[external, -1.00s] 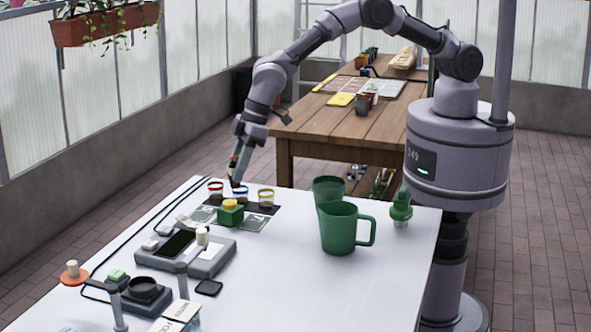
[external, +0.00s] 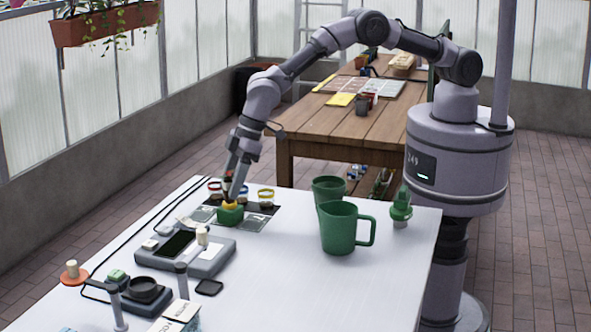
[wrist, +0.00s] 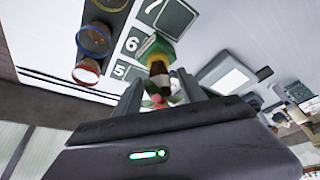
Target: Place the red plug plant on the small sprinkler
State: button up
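The red plug plant (wrist: 159,82), a brown plug with red and green at its near end, is between the two fingers of my gripper (wrist: 160,79) in the wrist view. The fingertips appear closed on the plug's sides. Beyond the plug is a small green block with a yellow top, which looks like the small sprinkler (wrist: 153,48). In the external view this sprinkler (external: 230,215) stands on the white table, with my gripper (external: 230,192) pointing down right over it. The plug's end is at the yellow top; whether it touches is unclear. My fingers partly hide the plant there.
Jars with coloured rims (external: 265,197) stand close behind the sprinkler on a dark mat. A grey device (external: 190,255) is in front left. The table's front right is clear.

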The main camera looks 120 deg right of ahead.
jog(key=shift+r+p, duration=0.3)
jog(key=shift+r, duration=0.05)
jog(key=s+a+r+m+p, duration=0.1)
jog(key=s+r, duration=0.7)
jog(key=r, duration=0.5)
jog(key=s+a+r+m+p, duration=0.1)
jog(key=s+r, duration=0.7)
jog(key=r, duration=0.6)
jog(key=s+a+r+m+t+y, duration=0.1)
jog(key=s+r, duration=0.2)
jog(key=s, duration=0.5)
jog(key=s+a+r, duration=0.2)
jog(key=s+r, duration=0.1)
jog(key=s, duration=0.5)
jog(key=s+a+f+m+y, duration=0.1)
jog(key=s+f, duration=0.1)
jog(key=s, duration=1.3)
jog(key=shift+a+f, duration=0.35)
jog(key=shift+f, duration=0.05)
jog(key=shift+s, duration=0.1)
